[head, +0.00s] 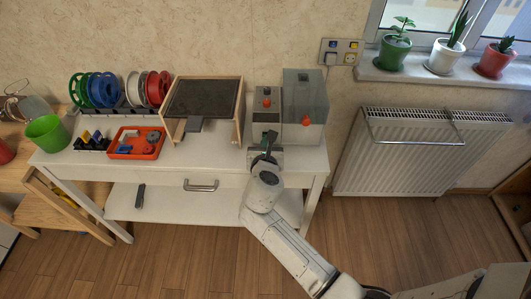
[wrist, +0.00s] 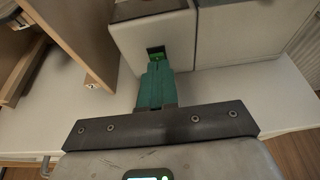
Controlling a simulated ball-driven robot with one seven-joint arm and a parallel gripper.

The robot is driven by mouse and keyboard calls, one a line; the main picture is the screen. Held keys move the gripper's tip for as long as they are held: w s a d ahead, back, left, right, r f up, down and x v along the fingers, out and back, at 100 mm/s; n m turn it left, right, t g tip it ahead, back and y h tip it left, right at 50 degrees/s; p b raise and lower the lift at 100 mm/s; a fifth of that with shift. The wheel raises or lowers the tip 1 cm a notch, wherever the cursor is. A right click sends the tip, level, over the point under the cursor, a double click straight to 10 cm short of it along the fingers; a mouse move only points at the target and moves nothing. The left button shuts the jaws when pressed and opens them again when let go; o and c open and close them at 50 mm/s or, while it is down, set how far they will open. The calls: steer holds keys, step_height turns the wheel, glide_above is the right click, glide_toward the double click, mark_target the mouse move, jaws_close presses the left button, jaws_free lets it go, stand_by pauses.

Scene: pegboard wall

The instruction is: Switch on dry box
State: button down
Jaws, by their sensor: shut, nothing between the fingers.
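The dry box appears to be the grey unit with a clear upper part (head: 267,100) at the right end of the white table. My gripper (head: 271,136) is shut and empty, in front of the unit. In the wrist view its teal fingers (wrist: 155,70) point at the switch, their tips at or just below it. I cannot tell whether they touch it.
A wooden-sided stand with a dark top (head: 205,97) is left of the unit. Further left are coloured spools (head: 103,90) and an orange tray (head: 137,143). A radiator (head: 420,150) is on the wall at right. The tabletop front strip is partly clear.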

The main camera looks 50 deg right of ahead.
steer(key=shift+w+d+r, duration=0.1)
stand_by(0.3)
steer(key=shift+w+r+p, duration=0.1)
steer(key=shift+r+p, duration=0.2)
steer(key=shift+p, duration=0.55)
steer(key=shift+w+d+r+y+p, duration=0.1)
steer(key=shift+d+r+y+p, duration=0.15)
steer(key=shift+p, duration=1)
steer(key=shift+f+b, duration=0.45)
steer(key=shift+r, duration=0.15)
steer(key=shift+r+p, duration=0.75)
steer(key=shift+p, duration=0.3)
steer(key=shift+a, duration=0.1)
